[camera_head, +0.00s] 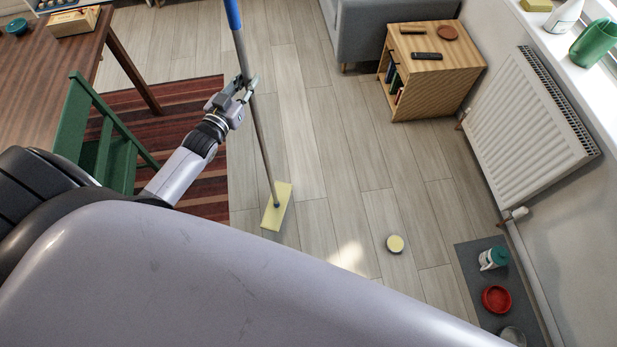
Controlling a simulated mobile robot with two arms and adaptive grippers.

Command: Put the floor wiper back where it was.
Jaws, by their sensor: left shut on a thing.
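The floor wiper has a blue-topped grey pole (261,140) and a flat pale yellow head (277,207). It stands nearly upright, slightly tilted, with its head at the floor; I cannot tell whether the head touches it. My left gripper (246,88) is shut on the pole, below the blue part. The top of the pole is cut off by the upper picture edge. My right gripper is not in view.
A green chair (88,150) and brown table (60,60) stand left on a striped rug (190,110). A wooden side table (450,85), grey sofa (375,30) and radiator (525,125) are right. A round yellow item (395,243) lies on open floor near a grey mat (467,262).

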